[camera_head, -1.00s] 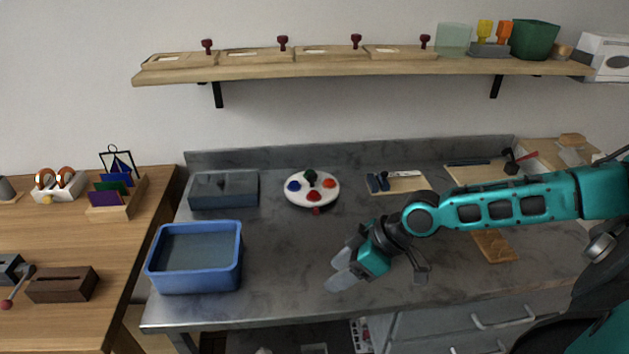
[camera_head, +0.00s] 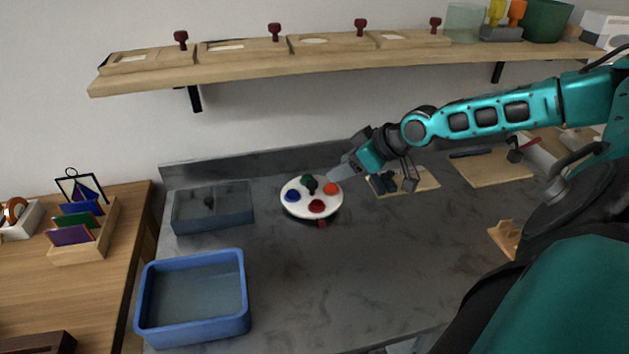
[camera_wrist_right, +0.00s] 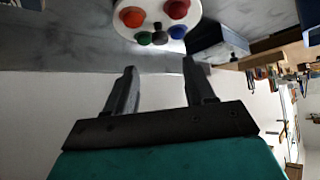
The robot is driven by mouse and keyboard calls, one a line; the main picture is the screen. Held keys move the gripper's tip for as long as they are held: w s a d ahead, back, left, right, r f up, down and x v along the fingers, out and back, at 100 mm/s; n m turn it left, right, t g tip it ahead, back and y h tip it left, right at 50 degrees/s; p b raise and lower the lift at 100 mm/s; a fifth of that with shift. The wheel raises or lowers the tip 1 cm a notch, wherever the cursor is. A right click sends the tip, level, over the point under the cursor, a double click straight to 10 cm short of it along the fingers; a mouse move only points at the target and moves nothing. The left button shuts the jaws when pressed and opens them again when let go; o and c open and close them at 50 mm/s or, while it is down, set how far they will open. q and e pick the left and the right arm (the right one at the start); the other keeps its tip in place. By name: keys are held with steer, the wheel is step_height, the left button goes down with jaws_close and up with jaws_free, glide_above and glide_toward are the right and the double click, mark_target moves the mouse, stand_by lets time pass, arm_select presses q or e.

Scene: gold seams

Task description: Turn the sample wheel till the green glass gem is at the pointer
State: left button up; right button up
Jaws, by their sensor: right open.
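The sample wheel (camera_head: 302,210) is a white disc on the grey worktop, with a dark knob (camera_head: 312,187) at its middle. Its green gem (camera_head: 306,180) is at the back, the blue gem (camera_head: 292,196) at the left, the orange gem (camera_head: 330,188) at the right and the red gem (camera_head: 317,206) at the front. A small red pointer (camera_head: 321,223) is at the front edge, nearest the red gem. My right gripper (camera_head: 338,174) is open and empty near the wheel's back right side. Its spread fingers (camera_wrist_right: 160,68) show apart from the wheel in the wrist view. My left gripper is out of view.
A wooden shelf (camera_head: 240,72) hangs above. The worktop in front of the wheel is clear.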

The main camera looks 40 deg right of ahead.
mark_target(313, 182)
steer(key=b+x, duration=0.1)
steer(key=x, duration=0.9)
steer(key=shift+c, duration=0.5)
jaws_close()
